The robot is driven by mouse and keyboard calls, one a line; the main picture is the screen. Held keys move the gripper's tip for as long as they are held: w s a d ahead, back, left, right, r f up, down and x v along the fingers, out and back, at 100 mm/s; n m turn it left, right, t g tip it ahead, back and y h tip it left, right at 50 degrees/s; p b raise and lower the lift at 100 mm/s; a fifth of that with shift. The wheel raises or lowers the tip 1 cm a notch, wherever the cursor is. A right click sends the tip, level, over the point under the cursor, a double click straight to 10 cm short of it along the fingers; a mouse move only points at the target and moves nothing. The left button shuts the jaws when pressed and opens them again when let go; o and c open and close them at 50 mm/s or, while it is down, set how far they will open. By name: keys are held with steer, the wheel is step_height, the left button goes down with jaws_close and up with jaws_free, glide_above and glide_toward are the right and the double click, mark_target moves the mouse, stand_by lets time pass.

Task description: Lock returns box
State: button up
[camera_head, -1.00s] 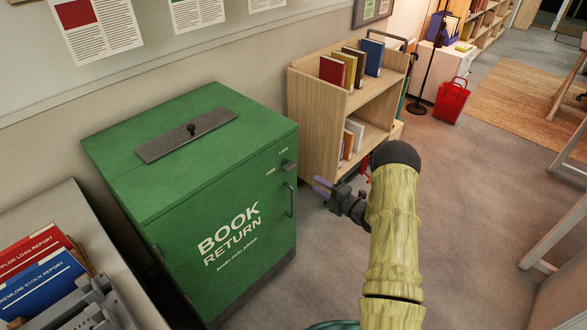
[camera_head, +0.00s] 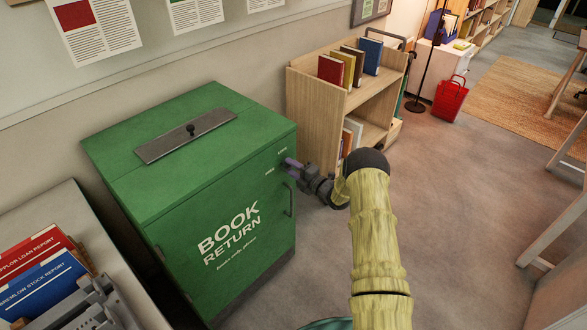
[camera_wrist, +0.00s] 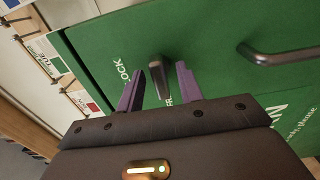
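The green returns box (camera_head: 190,190) stands against the wall, marked "BOOK RETURN", with its front door closed. A small dark lock knob (camera_wrist: 160,78) sits on the door between the "LOCK" and "FREE" marks. In the wrist view my gripper (camera_wrist: 158,84) is open, one purple finger on each side of the knob, with a gap showing on both sides. In the head view my gripper (camera_head: 288,163) is at the upper right of the door and hides the knob. The dark door handle (camera_wrist: 280,55) is beside the knob, apart from my fingers; it also shows in the head view (camera_head: 291,199).
A wooden book cart (camera_head: 315,115) with several books stands right behind the box. A low grey surface (camera_head: 75,215) with red and blue reports (camera_head: 45,285) is at the left. The floor at right is open.

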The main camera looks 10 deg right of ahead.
jaws_close()
